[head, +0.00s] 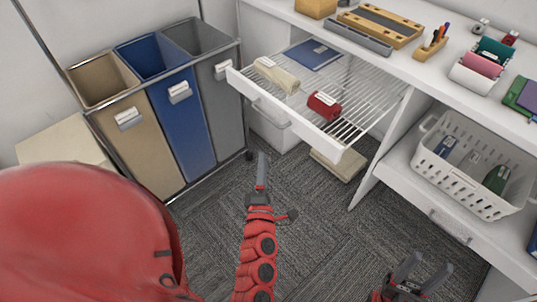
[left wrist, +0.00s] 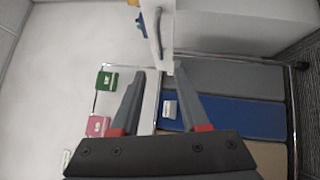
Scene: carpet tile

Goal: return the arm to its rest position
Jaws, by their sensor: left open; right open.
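My left arm, red and jointed, rises from the bottom middle of the head view. Its gripper (head: 262,160) is seen nearly edge-on above the carpet, in front of the open wire drawer. In the left wrist view the left gripper (left wrist: 156,72) has its two grey fingers spread, with nothing held between them. My right gripper (head: 410,270) is low at the lower right of the head view, its fingers apart and empty over the carpet. Most of the right arm is out of view.
A white-fronted wire drawer (head: 290,115) is pulled out, holding a beige roll (head: 276,75), a red roll (head: 324,105) and a blue folder (head: 313,54). Tan, blue and grey bins (head: 182,130) stand left. A white basket (head: 455,180) sits on the right shelf. Carpet (head: 320,215) is clear.

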